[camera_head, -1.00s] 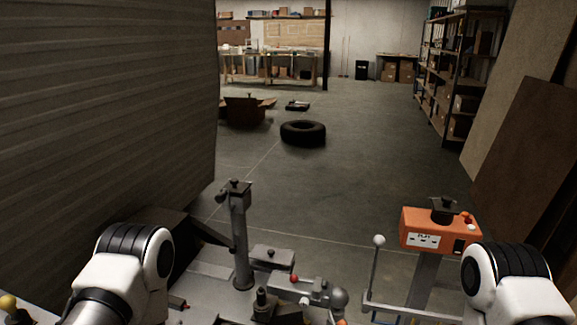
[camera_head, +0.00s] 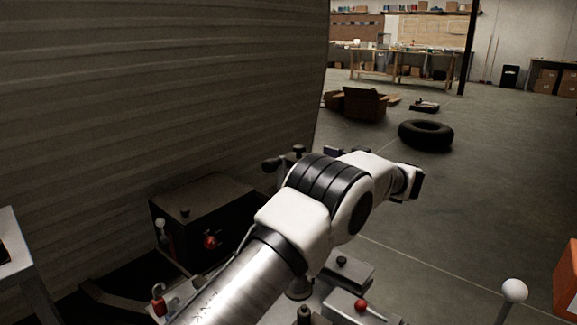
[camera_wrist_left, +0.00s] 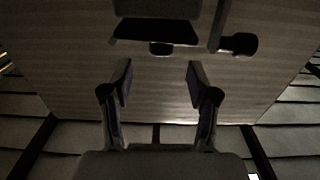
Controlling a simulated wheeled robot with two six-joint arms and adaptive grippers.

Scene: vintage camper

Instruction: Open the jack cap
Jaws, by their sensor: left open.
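The trailer jack is mostly hidden behind my left arm in the head view; its dark top with a small knob (camera_head: 298,150) and the crank grip (camera_head: 270,164) show just past the arm. In the left wrist view a dark block, apparently the jack head (camera_wrist_left: 158,30), is at the top edge, with a black knobbed piece (camera_wrist_left: 238,44) to its right. Which part is the cap, I cannot tell. My left gripper (camera_wrist_left: 160,78) is open and empty, its two fingers below the block in the picture and apart from it. My right gripper is out of view.
The corrugated camper wall (camera_head: 150,80) stands close on the left. A black box (camera_head: 205,215) with knobs sits beside my arm. A grey block with a red knob (camera_head: 361,304), a white-knobbed lever (camera_head: 514,290) and an orange box (camera_head: 566,280) are lower right.

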